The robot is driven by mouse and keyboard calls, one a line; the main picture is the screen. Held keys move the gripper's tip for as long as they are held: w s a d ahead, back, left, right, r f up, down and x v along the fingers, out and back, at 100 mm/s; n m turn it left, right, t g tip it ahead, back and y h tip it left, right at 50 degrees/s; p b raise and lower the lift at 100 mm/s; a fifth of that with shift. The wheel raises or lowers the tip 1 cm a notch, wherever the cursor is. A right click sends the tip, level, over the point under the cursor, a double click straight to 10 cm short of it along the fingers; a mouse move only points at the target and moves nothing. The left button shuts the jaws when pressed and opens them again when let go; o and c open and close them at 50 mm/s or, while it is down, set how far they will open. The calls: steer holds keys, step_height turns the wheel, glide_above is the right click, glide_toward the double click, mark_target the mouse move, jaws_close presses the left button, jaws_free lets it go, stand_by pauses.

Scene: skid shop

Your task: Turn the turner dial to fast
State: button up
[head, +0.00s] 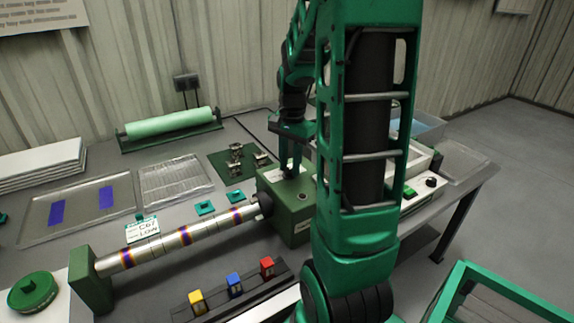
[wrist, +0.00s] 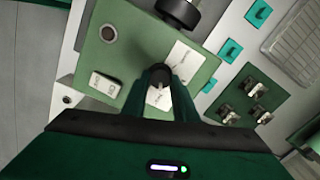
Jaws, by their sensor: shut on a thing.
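The turner is a green box (head: 290,222) with a long banded metal rod (head: 180,240) running left from it; its green top face also fills the middle of the wrist view (wrist: 125,60). The black turner dial (wrist: 159,74) sits on this face, with white printed labels (wrist: 188,62) beside and below it. My gripper (wrist: 160,84) is shut on the dial, one finger on each side. The label words and the dial's setting are too small to read.
A white rocker switch (wrist: 104,84) and a round dark fitting (wrist: 108,33) are near the dial. A green plate with metal parts (head: 236,163) lies behind the box. Colored blocks (head: 234,284) stand in front. A controller with a black knob (head: 431,182) is right.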

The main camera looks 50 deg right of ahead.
mark_target(289, 170)
steer(key=shift+w+a, duration=0.15)
steer(key=shift+w, duration=0.05)
stand_by(0.3)
steer(key=o, duration=0.9)
steer(key=shift+o, duration=0.8)
steer(key=shift+s, duration=0.1)
step_height(289, 170, up, 11)
steer(key=shift+s+f, duration=0.1)
steer(key=shift+f, duration=0.05)
